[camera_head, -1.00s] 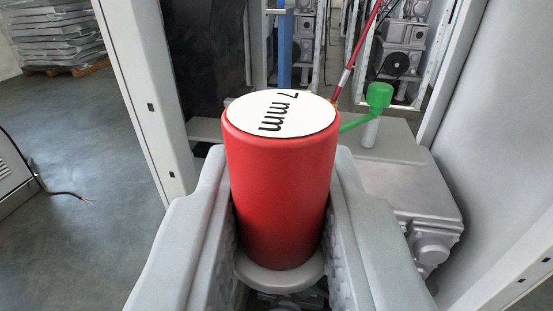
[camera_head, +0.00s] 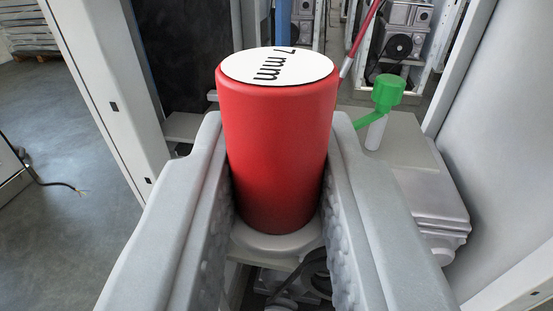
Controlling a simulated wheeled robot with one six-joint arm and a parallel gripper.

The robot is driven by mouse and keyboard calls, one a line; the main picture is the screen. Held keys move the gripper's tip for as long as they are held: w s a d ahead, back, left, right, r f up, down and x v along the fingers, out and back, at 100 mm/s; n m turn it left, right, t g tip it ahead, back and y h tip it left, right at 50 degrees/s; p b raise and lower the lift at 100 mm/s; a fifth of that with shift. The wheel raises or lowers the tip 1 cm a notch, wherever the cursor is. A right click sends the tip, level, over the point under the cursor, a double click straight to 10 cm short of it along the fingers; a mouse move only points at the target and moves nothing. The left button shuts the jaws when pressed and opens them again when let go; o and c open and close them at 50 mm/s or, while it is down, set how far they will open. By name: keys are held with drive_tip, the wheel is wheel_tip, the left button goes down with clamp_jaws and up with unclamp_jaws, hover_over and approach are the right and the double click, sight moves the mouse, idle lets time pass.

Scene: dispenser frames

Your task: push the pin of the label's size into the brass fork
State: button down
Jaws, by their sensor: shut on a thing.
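A red cylinder (camera_head: 275,150) stands between the fingers of my gripper (camera_head: 277,170), which is shut on it. Its white top label (camera_head: 278,66) reads "7 mm". The cylinder's foot is at a round light grey disc (camera_head: 275,238); whether they are joined I cannot tell. A green knob (camera_head: 388,90) with a green arm sits on a grey post at the right, behind my right finger. No brass fork shows, and I cannot make out a separate loose pin.
A grey machine housing (camera_head: 425,200) lies to the right, below the green knob. White frame posts (camera_head: 100,90) rise at the left, and a large light panel (camera_head: 500,130) stands at the right. A thin red rod (camera_head: 361,40) runs up behind the cylinder. Grey floor lies open at the left.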

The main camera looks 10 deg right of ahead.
drive_tip(key=shift+w+d+f, duration=0.15)
drive_tip(key=shift+w+d, duration=0.85)
drive_tip(key=shift+w, duration=2.05)
drive_tip(key=shift+w+d+f, duration=0.15)
drive_tip(key=shift+w+d, duration=0.85)
drive_tip(key=shift+w, duration=2.1)
drive_tip(key=shift+w+d+f, duration=0.15)
drive_tip(key=shift+w+d, duration=0.85)
drive_tip(key=shift+w, duration=2.05)
drive_tip(key=shift+f, duration=0.55)
drive_tip(key=shift+s+f, duration=0.1)
drive_tip(key=shift+f, duration=0.7)
drive_tip(key=c, duration=1.2)
unclamp_jaws()
drive_tip(key=shift+o, duration=0.2)
drive_tip(key=shift+a, duration=0.1)
drive_tip(key=s+a, duration=0.2)
drive_tip(key=s, duration=1.5)
drive_tip(key=shift+s, duration=0.15)
drive_tip(key=shift+r, duration=0.2)
